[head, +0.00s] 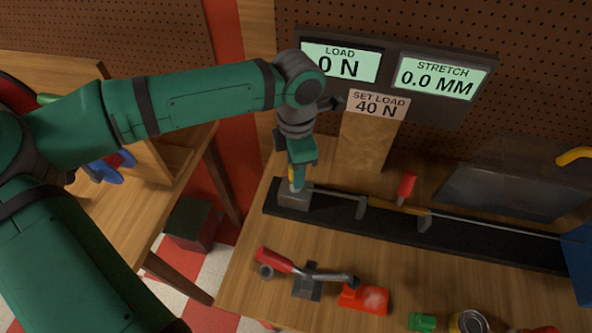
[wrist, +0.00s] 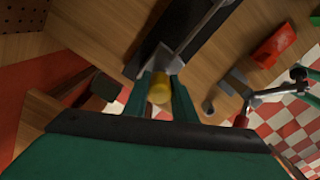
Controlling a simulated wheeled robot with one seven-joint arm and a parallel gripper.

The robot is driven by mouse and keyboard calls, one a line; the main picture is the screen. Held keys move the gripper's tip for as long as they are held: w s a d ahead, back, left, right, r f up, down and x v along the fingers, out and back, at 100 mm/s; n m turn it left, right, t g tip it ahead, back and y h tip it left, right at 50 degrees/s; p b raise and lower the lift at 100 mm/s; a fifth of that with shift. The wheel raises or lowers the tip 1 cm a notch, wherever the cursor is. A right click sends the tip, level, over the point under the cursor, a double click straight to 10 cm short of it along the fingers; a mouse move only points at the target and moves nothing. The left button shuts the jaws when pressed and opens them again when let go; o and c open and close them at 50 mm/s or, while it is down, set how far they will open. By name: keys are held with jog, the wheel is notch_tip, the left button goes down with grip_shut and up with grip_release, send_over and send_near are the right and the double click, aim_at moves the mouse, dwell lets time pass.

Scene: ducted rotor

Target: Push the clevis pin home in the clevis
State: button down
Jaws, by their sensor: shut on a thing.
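The clevis pin has a yellow head (wrist: 160,88), which sits between my gripper's two green fingers in the wrist view. A sliver of the yellow pin (head: 292,174) also shows in the head view, mostly covered by the fingers. My gripper (head: 297,183) is shut on the pin and points down over the clevis (head: 294,201), a grey block at the left end of a black rail. In the wrist view the grey clevis (wrist: 173,63) lies just beyond the pin's head. The pin's lower part is hidden, so I cannot tell how deep it sits.
A panel behind reads load 0 N (head: 340,64), stretch 0.0 mm (head: 440,76) and set load 40 N. A red-handled tool (head: 275,260) and a red block (head: 365,298) lie in front.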

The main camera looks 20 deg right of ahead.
jog(key=shift+r, duration=1.2)
jog(key=shift+f, duration=1.8)
jog(key=c, duration=1.4)
grip_release()
jog(key=shift+r, duration=0.1)
notch_tip(320, 180, up, 11)
jog(key=shift+f, duration=0.2)
